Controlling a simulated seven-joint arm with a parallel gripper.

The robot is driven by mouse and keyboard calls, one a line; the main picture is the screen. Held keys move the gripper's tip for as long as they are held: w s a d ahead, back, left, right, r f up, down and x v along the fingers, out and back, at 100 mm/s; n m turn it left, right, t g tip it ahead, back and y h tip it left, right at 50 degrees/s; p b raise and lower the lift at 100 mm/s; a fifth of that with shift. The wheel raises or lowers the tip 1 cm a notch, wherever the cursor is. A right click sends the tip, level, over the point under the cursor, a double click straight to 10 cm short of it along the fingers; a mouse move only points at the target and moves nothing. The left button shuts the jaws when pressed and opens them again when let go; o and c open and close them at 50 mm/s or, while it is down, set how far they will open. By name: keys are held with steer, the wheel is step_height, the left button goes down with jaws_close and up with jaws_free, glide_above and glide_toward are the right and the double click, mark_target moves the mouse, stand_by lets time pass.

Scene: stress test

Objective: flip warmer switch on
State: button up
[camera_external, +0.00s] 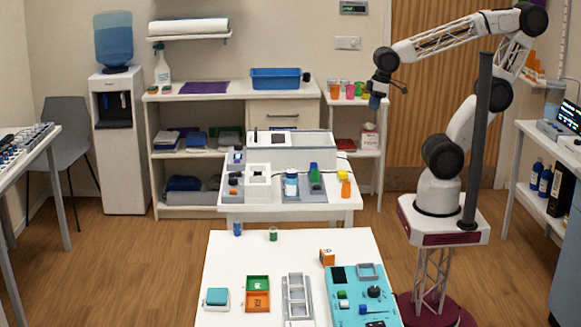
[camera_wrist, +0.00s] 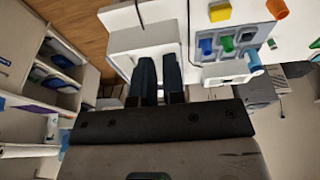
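No part is clearly marked as the warmer or its switch. A teal panel (camera_external: 352,291) with a dark screen, a black knob (camera_external: 374,291) and small green and blue parts lies at the right of the front white table. A long white box (camera_external: 290,155) stands on the back table; a white box-like body (camera_wrist: 140,42) also shows beyond my fingers in the wrist view. My gripper (camera_external: 375,102) hangs high at the right, in the air, apart from both tables. In the wrist view its dark fingers (camera_wrist: 158,75) are close together with nothing seen between them.
The front table (camera_external: 225,255) also bears a teal-topped block, green and orange bins, a grey rack and an orange block. The back table holds bottles and small fixtures. A dark post (camera_external: 478,140) stands beside my arm. Shelves line the wall.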

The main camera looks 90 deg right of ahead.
steer(key=shift+w+r, duration=0.1)
steer(key=shift+w, duration=0.15)
jaws_close()
steer(key=w+a+r+g, duration=0.15)
steer(key=w+r, duration=0.25)
steer(key=w, duration=0.9)
steer(key=g, duration=0.3)
glide_above(239, 172)
steer(key=w, duration=0.1)
step_height(239, 172, down, 9)
steer(key=shift+w+f, duration=0.35)
steer(key=shift+w, duration=0.4)
steer(key=shift+f, duration=0.1)
steer(key=f, duration=0.4)
steer(key=s+f, duration=0.1)
steer(key=f, duration=0.4)
steer(key=s+f, duration=0.1)
steer(key=f, duration=0.3)
steer(key=shift+f, duration=0.35)
